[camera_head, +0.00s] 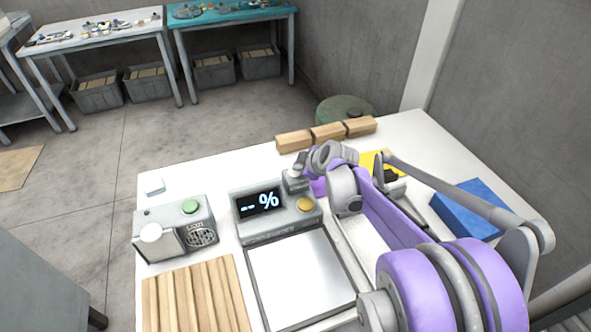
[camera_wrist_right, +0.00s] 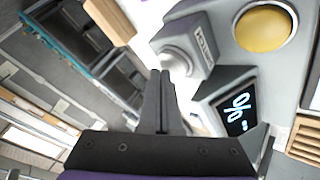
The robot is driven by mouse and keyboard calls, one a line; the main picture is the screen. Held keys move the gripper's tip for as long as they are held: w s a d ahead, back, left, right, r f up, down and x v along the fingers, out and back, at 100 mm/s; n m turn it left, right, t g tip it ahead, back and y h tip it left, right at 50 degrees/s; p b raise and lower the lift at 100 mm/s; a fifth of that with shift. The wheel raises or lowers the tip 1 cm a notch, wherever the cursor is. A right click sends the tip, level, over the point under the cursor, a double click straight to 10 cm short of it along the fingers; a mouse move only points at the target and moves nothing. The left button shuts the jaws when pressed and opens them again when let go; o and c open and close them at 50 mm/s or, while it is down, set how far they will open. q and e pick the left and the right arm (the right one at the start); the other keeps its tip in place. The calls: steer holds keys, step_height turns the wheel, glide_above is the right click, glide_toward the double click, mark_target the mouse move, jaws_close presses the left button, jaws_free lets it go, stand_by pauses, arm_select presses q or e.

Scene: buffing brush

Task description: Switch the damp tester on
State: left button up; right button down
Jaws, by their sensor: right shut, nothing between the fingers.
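The damp tester (camera_head: 243,222) is a grey box on the white table, with a dark display (camera_head: 260,202) and a round yellow button (camera_head: 305,205). The display is lit and shows dashes and a % sign. It also shows in the right wrist view (camera_wrist_right: 238,115), with the yellow button (camera_wrist_right: 264,30) above it. A small labelled grey block with a rounded pale top (camera_wrist_right: 185,48) stands at the tester's back right corner. My right gripper (camera_wrist_right: 160,76) is shut and empty, its tips close to this block; contact cannot be told. My left gripper is not in view.
A grey box with a green button (camera_head: 190,207) and white knob stands left of the tester. A metal plate (camera_head: 300,275) and wooden slats (camera_head: 197,297) lie in front. Wooden blocks (camera_head: 327,132) line the back edge; a blue block (camera_head: 467,210) lies right.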

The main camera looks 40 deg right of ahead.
mark_target(298, 174)
steer(key=shift+r+p, duration=2.05)
steer(key=shift+r, duration=1.1)
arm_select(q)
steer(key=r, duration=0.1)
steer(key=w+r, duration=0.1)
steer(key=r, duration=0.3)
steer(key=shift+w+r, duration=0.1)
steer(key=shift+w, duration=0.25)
arm_select(e)
steer(key=shift+f, duration=0.1)
